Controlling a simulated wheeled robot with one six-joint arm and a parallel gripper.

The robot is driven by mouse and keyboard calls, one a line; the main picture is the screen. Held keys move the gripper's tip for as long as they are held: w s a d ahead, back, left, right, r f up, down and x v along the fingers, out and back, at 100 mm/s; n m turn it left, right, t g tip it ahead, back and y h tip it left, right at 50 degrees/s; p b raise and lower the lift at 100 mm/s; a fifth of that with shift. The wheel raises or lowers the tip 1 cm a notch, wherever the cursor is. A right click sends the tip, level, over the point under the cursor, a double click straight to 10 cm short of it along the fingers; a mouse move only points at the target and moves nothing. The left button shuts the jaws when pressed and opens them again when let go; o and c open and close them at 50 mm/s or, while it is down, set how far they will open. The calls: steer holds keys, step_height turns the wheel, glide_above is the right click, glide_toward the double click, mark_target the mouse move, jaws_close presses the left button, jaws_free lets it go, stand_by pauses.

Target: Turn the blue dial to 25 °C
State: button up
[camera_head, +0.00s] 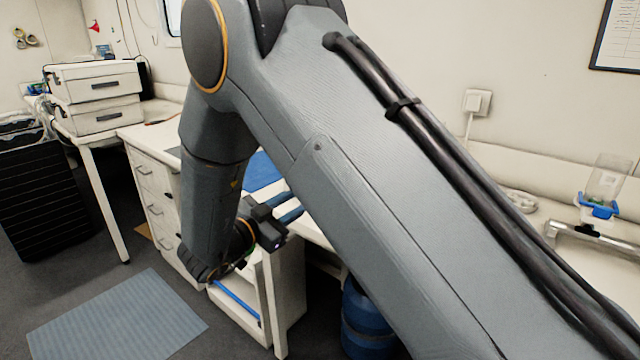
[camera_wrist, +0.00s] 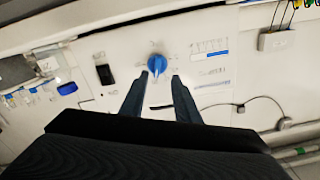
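The blue dial (camera_wrist: 157,65) sits on a pale control panel (camera_wrist: 110,55) in the upper middle of the wrist view. Small marks surround it, too small to read. My gripper (camera_wrist: 160,78) points at the panel, with its two dark fingers apart. The fingertips appear just below the dial, one to each side of it. I cannot tell whether they touch it.
On the panel are a black switch (camera_wrist: 105,74) and a printed scale (camera_wrist: 209,47). In the head view, a blue drum (camera_head: 362,325) stands under the bench and a grey-blue mat (camera_head: 115,320) lies on the floor.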

steer(key=p+x, duration=0.1)
steer(key=x, duration=0.6)
steer(key=shift+d+p, duration=0.3)
steer(key=shift+d, duration=0.15)
steer(key=shift+w, duration=0.1)
jaws_close()
